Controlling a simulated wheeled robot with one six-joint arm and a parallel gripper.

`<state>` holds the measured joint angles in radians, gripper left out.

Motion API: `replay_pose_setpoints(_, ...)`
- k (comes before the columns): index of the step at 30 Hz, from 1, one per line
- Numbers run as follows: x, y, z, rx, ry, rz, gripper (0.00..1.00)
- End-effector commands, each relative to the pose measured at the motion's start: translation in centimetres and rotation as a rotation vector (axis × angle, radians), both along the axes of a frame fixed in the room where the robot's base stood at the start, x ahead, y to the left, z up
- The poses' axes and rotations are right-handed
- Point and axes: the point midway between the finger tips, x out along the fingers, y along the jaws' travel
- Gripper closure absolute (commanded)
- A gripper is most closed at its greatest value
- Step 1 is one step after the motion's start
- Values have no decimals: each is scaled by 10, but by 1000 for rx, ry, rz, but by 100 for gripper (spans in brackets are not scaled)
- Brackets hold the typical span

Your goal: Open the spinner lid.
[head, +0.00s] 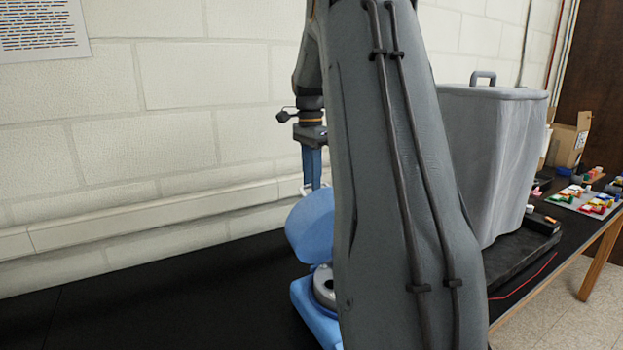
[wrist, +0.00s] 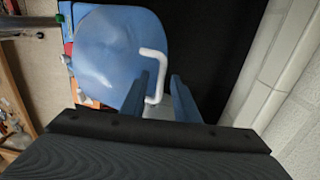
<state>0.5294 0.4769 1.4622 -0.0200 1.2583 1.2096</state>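The spinner (head: 313,312) is a blue machine on the black bench, partly hidden behind my arm in the head view. Its rounded blue lid (head: 309,225) is tilted up and stands apart from the base at the front, with a grey round opening (head: 323,285) showing below. The lid also fills the upper left of the wrist view (wrist: 115,50). A white bent handle (wrist: 155,75) sticks out from it. My gripper (wrist: 160,76) is open, its two blue fingers on either side of the handle with gaps showing. Contact between fingers and handle cannot be told.
A large grey lidded container (head: 492,150) stands on a dark slab right of my arm. Cardboard boxes (head: 568,140) and colourful small parts (head: 592,203) lie farther right. A white block wall (head: 180,130) runs behind. The bench left of the spinner is clear.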

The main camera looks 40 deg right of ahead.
Motion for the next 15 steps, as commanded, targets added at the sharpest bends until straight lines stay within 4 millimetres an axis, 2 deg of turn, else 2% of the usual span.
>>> replay_pose_setpoints(7, 3, -1, 12, -4, -5, 1, 72)
replay_pose_setpoints(15, 5, 0, 54, -3, -5, 1, 72)
